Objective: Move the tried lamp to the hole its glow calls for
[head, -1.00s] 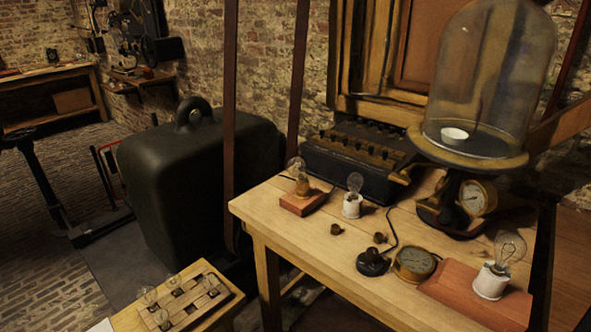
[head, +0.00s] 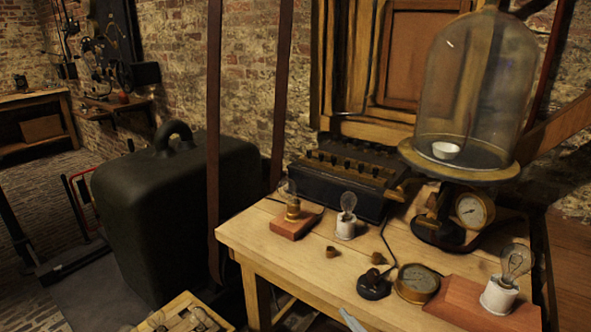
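A clear glass lamp stands in a brass socket on a small reddish wood block (head: 293,224) at the table's left. A second clear lamp (head: 348,203) stands upright in a white holder (head: 345,229) beside it. A third, larger lamp (head: 515,262) stands in a white holder on a reddish board (head: 462,304) at the right. I see no clear glow in any of them. The wooden rack (head: 160,319) with bulbs is at the bottom left, mostly cut off, so its holes are hidden.
A round brass dial (head: 417,282) and a black corded knob (head: 374,286) sit mid-table with small brown caps (head: 331,252) nearby. A glass bell jar (head: 475,95) on a stand and a dark keyed box (head: 340,185) fill the back. The table's front left is bare.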

